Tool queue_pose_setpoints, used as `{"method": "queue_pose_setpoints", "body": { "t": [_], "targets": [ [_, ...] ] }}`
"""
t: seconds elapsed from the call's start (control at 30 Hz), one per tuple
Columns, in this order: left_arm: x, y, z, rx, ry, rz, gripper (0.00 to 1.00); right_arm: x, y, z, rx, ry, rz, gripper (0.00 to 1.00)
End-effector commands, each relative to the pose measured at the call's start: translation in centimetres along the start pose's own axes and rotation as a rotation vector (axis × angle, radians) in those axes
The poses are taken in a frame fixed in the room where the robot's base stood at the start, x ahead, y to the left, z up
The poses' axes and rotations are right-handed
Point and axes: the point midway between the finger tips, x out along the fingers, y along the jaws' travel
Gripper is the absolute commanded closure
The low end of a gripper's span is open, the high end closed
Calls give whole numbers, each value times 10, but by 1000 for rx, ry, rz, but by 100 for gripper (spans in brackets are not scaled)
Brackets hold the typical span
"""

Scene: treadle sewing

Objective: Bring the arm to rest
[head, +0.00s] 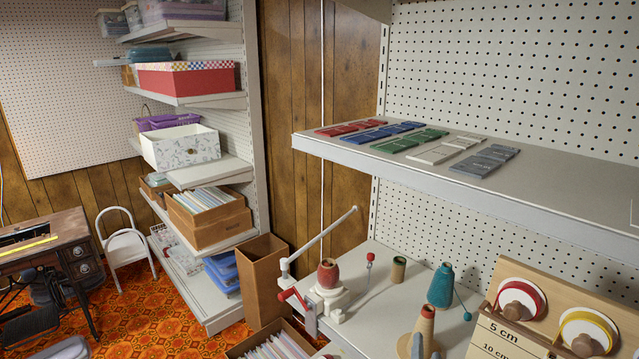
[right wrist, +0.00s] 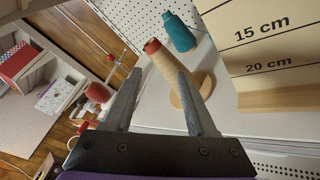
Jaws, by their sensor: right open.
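My right gripper (right wrist: 161,73) is open and empty in the right wrist view, its two grey fingers apart. A tan thread cone (right wrist: 172,68) with a red tip stands just beyond them, partly behind the right finger. I cannot tell how large the gap to the cone is. The cone (head: 425,323) also shows at the bottom of the head view, with grey finger parts at the bottom edge in front of the shelf. Most of my right arm is out of the picture. My left gripper is not in view.
The lower shelf holds a ball winder (head: 328,278) with a red clamp, a teal cone (head: 441,285) and a wooden ribbon board (head: 503,338). An upper shelf (head: 580,195) with coloured packets overhangs it. A tall brown box (head: 262,280) stands to the left.

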Motion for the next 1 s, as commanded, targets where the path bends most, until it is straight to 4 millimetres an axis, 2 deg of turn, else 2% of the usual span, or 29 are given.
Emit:
{"method": "queue_pose_setpoints", "body": {
  "t": [0.07, 0.17, 0.3, 0.43, 0.6, 0.7, 0.83, 1.0],
  "targets": [
    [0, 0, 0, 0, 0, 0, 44, -8, -27, 6, 228, -5, -104, 43],
    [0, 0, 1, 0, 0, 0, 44, -22, -63, 4, 561, -16, -261, 43],
    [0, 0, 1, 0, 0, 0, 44, -50, -107, -14, 1008, -43, -496, 43],
    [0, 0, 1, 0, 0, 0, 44, -84, -132, -42, 1391, -78, -727, 43],
    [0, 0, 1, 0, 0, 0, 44, -126, -139, -80, 1778, -120, -1005, 43],
    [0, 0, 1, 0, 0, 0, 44, -142, -136, -94, 1907, -136, -1114, 43],
    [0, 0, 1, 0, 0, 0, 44, -152, -133, -102, 1982, -144, -1180, 43],
    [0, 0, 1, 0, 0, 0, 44, -152, -132, -103, 1990, -144, -1187, 43]
  ]
}}
